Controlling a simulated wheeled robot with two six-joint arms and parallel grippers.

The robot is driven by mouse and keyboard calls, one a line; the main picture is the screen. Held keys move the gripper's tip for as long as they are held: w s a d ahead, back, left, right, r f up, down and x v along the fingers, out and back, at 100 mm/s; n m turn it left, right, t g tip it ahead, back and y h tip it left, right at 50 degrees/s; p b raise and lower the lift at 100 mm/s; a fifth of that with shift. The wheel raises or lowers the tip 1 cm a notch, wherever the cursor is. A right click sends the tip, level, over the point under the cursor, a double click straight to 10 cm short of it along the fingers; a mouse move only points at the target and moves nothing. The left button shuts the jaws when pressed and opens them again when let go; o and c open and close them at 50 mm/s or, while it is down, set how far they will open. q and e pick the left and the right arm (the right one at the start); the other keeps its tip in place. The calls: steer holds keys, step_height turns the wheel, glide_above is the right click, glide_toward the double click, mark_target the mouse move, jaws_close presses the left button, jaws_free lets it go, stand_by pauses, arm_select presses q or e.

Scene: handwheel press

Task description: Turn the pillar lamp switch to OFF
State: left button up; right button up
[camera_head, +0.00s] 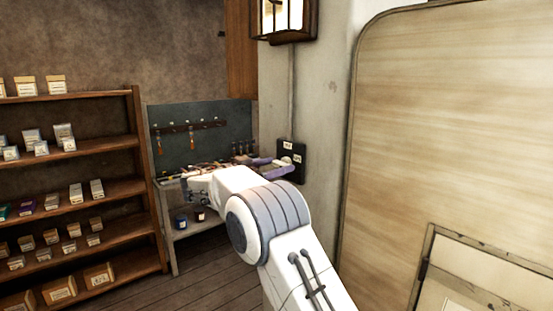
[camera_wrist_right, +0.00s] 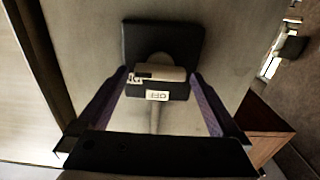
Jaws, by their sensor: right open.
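The pillar lamp switch (camera_head: 291,160) is a black plate with a pale knob and two small white labels, mounted on the pillar. In the right wrist view the switch plate (camera_wrist_right: 160,38) fills the upper middle, and the knob (camera_wrist_right: 160,73) is a pale bar lying crosswise. One label (camera_wrist_right: 157,95) is below the knob and another (camera_wrist_right: 133,79) is at its left end; their lettering is too small to read surely. My right gripper (camera_wrist_right: 158,80) is open, with purple fingers on either side of the knob. The head view shows the right gripper (camera_head: 268,168) at the plate. My left gripper is not seen.
The lit pillar lamp (camera_head: 283,17) hangs above the switch, joined by a conduit (camera_head: 292,90). A workbench with a dark tool board (camera_head: 208,115) stands left of the pillar. Shelves (camera_head: 135,140) with boxes stand at far left. A large pale panel (camera_head: 440,120) is at right.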

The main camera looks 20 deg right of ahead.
steer(key=shift+w+d, duration=0.15)
steer(key=shift+d, duration=0.25)
steer(key=c, duration=1.2)
